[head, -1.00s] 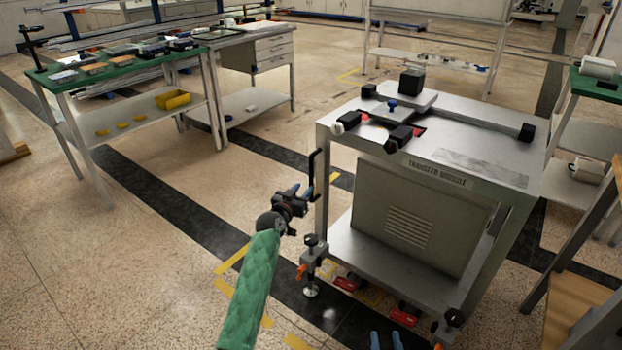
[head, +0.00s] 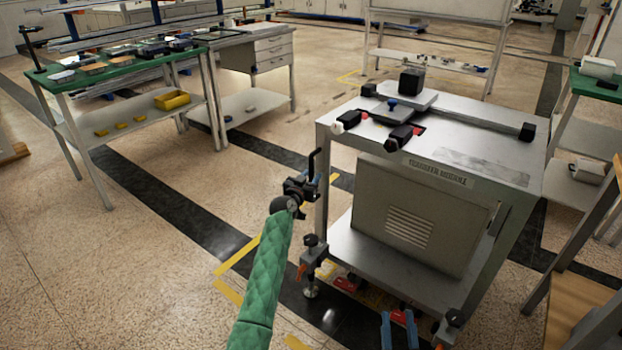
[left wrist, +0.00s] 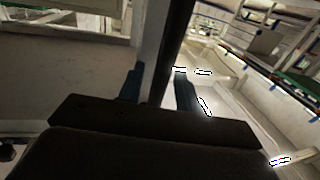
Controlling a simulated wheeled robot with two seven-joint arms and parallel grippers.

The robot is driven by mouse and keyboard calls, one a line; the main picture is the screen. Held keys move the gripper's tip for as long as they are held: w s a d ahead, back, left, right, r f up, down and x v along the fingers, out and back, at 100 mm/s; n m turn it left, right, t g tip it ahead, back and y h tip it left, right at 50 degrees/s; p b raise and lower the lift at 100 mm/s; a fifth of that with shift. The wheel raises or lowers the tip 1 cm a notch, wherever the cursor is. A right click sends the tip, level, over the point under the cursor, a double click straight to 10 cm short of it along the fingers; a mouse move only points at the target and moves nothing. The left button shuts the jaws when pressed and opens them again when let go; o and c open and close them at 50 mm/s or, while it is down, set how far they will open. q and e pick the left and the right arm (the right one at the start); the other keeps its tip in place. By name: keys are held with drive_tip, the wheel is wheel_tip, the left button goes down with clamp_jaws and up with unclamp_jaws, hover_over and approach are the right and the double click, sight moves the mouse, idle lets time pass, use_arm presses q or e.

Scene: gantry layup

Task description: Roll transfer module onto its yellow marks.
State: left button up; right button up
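The transfer module (head: 488,165) is a grey metal cart with a labelled top and a vented panel. It stands on the floor at right of centre in the head view. A black upright handle (head: 313,162) is at its left corner. My left gripper (head: 312,187) is at this handle. In the left wrist view the dark bar (left wrist: 172,45) passes between its two spread fingers, with a gap beside the left finger. My right gripper (head: 399,330) is open and empty at the bottom edge, in front of the module. Yellow marks (head: 238,255) lie on the floor left of the module; others are partly hidden.
A screw foot (head: 311,290) and red-and-black casters (head: 348,284) are under the module's near side. A green-topped bench (head: 75,70) stands at the left, and a wooden-shelved stand (head: 580,315) close at the right. The floor left of the module is clear.

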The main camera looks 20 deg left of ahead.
drive_tip(key=shift+r, duration=0.1)
use_arm(q)
clamp_jaws()
